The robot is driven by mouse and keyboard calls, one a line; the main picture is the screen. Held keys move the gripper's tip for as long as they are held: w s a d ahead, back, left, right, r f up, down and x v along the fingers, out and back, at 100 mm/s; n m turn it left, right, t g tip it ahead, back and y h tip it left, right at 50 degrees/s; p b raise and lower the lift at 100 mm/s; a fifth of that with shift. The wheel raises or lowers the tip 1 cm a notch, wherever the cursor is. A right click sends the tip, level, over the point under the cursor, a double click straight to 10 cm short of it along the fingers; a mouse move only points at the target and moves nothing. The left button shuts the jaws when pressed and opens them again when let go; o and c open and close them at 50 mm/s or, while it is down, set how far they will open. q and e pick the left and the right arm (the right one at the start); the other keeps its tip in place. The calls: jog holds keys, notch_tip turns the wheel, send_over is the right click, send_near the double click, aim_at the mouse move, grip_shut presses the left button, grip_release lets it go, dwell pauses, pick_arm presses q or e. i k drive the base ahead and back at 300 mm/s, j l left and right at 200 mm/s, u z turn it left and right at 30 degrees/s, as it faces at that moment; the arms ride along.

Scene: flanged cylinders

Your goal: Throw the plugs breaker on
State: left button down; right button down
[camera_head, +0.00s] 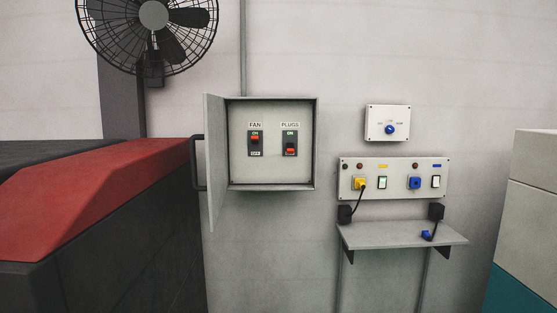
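The breaker box (271,187) is on the wall with its door (216,160) swung open to the left. Inside, the plugs breaker (290,145) sits on the right under a "PLUGS" label. Its orange-red lever (290,151) is at the lower end, away from the "ON" mark at the top. Neither of my grippers shows in the head view.
A red and dark machine (90,185) stands at the left, near the open door. A wall fan (150,30) hangs above it. A socket panel (395,192) and shelf (400,234) are right of the box. Stacked blocks (535,200) stand at far right.

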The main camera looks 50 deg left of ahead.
aim_at(290, 149)
jog(key=i+j+u, duration=0.1)
jog(key=i+u, duration=0.15)
jog(key=u, duration=0.15)
jog(key=i+u, duration=0.2)
jog(key=u, duration=0.2)
jog(key=i+u, duration=0.5)
jog(key=u, duration=0.25)
jog(key=i+u, duration=0.35)
jog(key=i+l+u, duration=0.1)
jog(key=i+u, duration=0.25)
jog(key=i, duration=0.15)
